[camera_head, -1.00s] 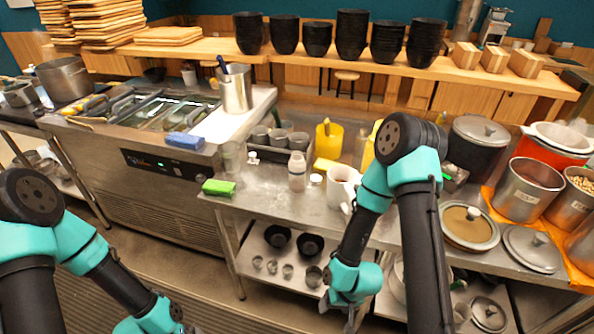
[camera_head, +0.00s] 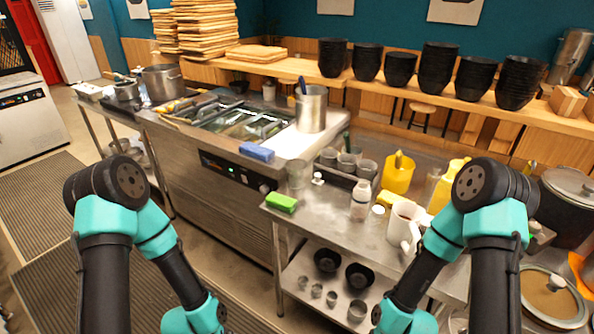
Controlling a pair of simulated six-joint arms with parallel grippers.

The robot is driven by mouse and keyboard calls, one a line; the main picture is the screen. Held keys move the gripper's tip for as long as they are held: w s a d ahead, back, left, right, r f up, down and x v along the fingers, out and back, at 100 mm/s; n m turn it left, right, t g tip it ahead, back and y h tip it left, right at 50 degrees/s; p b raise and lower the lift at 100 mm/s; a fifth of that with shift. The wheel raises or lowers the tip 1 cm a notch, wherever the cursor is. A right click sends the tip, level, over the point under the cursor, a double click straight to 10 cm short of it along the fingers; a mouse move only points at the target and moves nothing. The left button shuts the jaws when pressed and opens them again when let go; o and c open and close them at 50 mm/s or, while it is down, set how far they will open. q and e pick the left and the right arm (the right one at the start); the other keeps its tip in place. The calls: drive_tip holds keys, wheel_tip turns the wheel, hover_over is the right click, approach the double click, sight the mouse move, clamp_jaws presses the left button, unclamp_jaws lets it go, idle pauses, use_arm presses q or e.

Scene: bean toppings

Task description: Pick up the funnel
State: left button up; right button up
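I cannot make out a funnel for certain. A yellow vessel (camera_head: 398,172) stands on the steel counter (camera_head: 335,226), and a second yellow vessel (camera_head: 447,187) stands partly behind my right arm. A white mug-like vessel (camera_head: 403,222) sits close to my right arm. My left arm reaches down at the lower left and my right arm at the lower right, in front of the counter. Both grippers are cut off by the bottom edge, so their fingers do not show.
A green sponge (camera_head: 282,202) lies at the counter's front left corner. A white bottle (camera_head: 360,200) and a rack of grey cups (camera_head: 346,164) stand nearby. A steel pot (camera_head: 311,108) stands on the cooking unit. Black bowls (camera_head: 327,261) sit on the lower shelf.

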use_arm(q)
drive_tip(key=shift+c, duration=0.2)
drive_tip(key=c, duration=1)
